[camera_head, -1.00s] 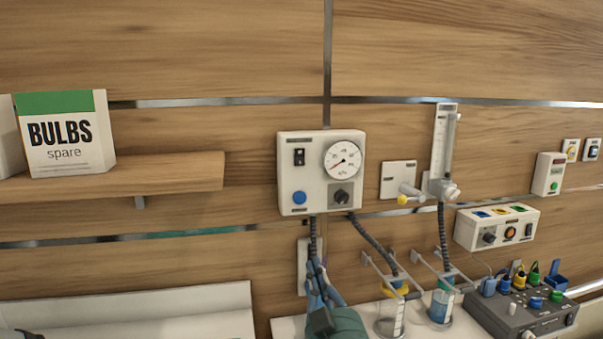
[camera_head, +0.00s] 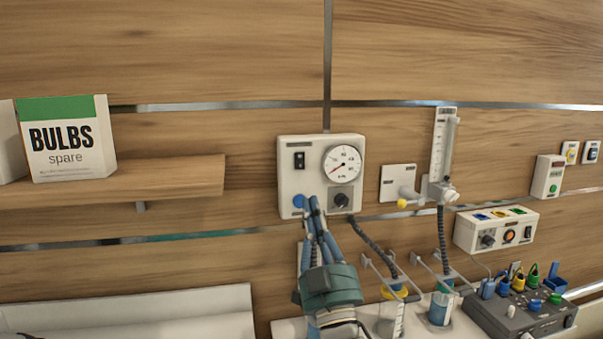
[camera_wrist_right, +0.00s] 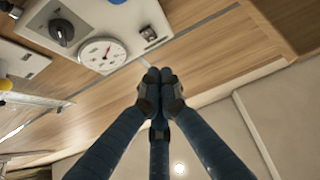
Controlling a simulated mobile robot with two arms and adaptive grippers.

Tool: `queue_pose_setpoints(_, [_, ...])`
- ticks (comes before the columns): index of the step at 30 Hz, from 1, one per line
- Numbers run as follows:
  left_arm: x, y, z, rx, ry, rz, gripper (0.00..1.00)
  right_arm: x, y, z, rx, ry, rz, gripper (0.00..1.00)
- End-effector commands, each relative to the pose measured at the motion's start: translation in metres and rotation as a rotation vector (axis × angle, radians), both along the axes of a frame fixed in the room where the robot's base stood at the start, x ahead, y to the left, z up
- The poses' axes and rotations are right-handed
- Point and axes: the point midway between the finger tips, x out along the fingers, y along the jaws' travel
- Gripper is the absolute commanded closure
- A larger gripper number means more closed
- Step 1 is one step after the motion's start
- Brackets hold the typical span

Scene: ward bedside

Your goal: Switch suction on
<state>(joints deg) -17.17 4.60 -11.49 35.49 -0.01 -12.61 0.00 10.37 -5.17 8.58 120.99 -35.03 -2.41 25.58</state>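The suction unit (camera_head: 288,183) is a white wall box with a black rocker switch (camera_head: 299,160), a round gauge (camera_head: 342,162), a dark knob (camera_head: 341,200) and a blue button (camera_head: 298,201). The gauge needle points to the lower left. My right gripper (camera_head: 309,203) is below the switch, its tips over the box's lower edge beside the blue button. I cannot tell whether they touch. In the right wrist view its fingers (camera_wrist_right: 160,84) are together and empty, apart from the rocker switch (camera_wrist_right: 149,34). My left gripper is not recognisable in view.
A shelf (camera_head: 180,180) with a BULBS box (camera_head: 66,140) is at the left. A flowmeter (camera_head: 442,155), a hose and jars (camera_head: 440,308) are right of the unit. A grey device with coloured plugs (camera_head: 520,312) is at the lower right. The wall above the unit is clear.

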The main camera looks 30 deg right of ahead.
Motion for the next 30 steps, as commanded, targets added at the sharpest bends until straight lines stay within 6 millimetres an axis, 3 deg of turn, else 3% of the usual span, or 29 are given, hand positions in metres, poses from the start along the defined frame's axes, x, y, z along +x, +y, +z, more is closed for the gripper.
queue_pose_setpoints(1, [0.0, 0.0, 0.009, 0.0, 0.0, 0.0, 0.6, 0.008, -0.002, 0.013, -0.002, -0.003, -0.001, 1.0])
queue_pose_setpoints(10, [0.0, 0.0, 0.035, 0.0, 0.0, 0.0, 0.6, 0.058, -0.015, 0.052, 0.0, -0.001, -0.001, 1.0])
queue_pose_setpoints(18, [0.0, 0.0, 0.04, 0.0, 0.0, 0.0, 0.6, 0.091, -0.024, 0.043, 0.001, 0.001, -0.001, 1.0])
queue_pose_setpoints(30, [0.0, 0.0, 0.04, 0.0, 0.0, 0.001, 0.6, 0.096, -0.025, 0.041, -0.001, 0.001, -0.001, 1.0])
